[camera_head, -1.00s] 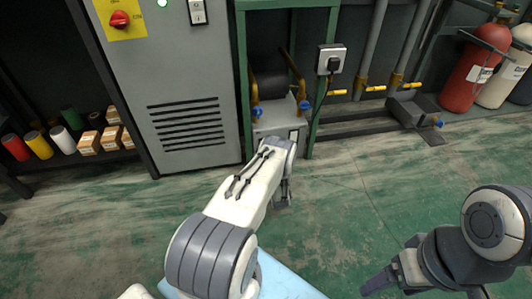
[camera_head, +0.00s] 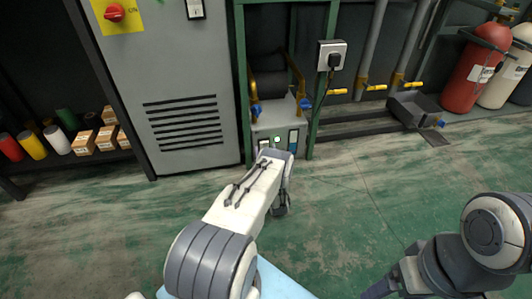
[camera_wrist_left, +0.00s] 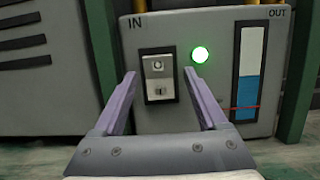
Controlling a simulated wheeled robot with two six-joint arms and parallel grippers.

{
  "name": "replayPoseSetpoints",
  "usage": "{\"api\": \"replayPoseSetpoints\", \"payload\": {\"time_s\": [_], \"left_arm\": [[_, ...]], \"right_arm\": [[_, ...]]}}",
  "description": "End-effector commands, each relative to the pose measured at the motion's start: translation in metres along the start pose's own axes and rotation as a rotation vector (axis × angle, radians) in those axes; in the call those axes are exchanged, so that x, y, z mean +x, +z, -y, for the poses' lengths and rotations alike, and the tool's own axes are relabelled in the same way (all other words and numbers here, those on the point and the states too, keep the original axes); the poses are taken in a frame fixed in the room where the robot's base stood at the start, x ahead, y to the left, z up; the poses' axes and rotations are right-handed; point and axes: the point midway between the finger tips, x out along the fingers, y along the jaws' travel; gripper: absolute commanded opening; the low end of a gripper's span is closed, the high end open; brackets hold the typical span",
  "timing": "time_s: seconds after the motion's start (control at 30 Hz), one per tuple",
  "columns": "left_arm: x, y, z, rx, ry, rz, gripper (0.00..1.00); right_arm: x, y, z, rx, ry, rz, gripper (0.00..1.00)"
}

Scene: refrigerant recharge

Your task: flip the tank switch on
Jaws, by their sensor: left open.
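The tank unit (camera_head: 275,120) stands low inside a green frame. Its grey front panel shows in the left wrist view (camera_wrist_left: 180,25), marked IN and OUT. The tank switch (camera_wrist_left: 159,78) is a pale rocker in a dark frame, and a green lamp (camera_wrist_left: 200,54) beside it is lit. A gauge (camera_wrist_left: 247,72) at right shows blue liquid partway up, above a red line. My left gripper (camera_head: 281,205) is open and empty. In the wrist view its fingers (camera_wrist_left: 163,80) appear on either side of the switch; contact is not clear. My right gripper (camera_head: 378,287) is low at right, its jaws unclear.
A grey cabinet (camera_head: 160,70) with a red knob (camera_head: 115,12) stands left of the frame. A wall socket with a plug (camera_head: 332,57) is at right. Pipes with yellow valves and red and white cylinders (camera_head: 472,65) stand further right. The green floor between is clear.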

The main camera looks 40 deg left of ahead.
Motion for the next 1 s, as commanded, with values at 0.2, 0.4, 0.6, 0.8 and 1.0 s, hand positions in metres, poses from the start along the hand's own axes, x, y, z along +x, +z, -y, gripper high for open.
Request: {"api": "replayPoseSetpoints", "payload": {"time_s": [0.2, 0.4, 0.6, 0.8, 1.0], "left_arm": [[-0.015, 0.002, 0.000, 0.001, -0.001, -0.003, 0.75], [-0.058, 0.007, 0.002, 0.001, -0.006, -0.004, 0.75], [-0.105, 0.022, 0.002, 0.002, -0.007, -0.003, 0.75], [-0.143, 0.031, 0.002, 0.001, -0.006, -0.002, 0.75], [-0.162, 0.035, 0.001, 0.000, -0.002, 0.000, 0.75]], "right_arm": [[-0.011, -0.001, 0.001, 0.000, 0.000, 0.000, 0.80], [-0.036, -0.002, 0.003, 0.000, 0.000, 0.000, 0.80], [-0.060, -0.003, 0.004, 0.000, 0.000, 0.000, 0.80], [-0.074, -0.004, 0.005, 0.000, 0.000, 0.000, 0.80], [-0.080, -0.004, 0.006, 0.000, 0.000, 0.000, 0.80]]}}
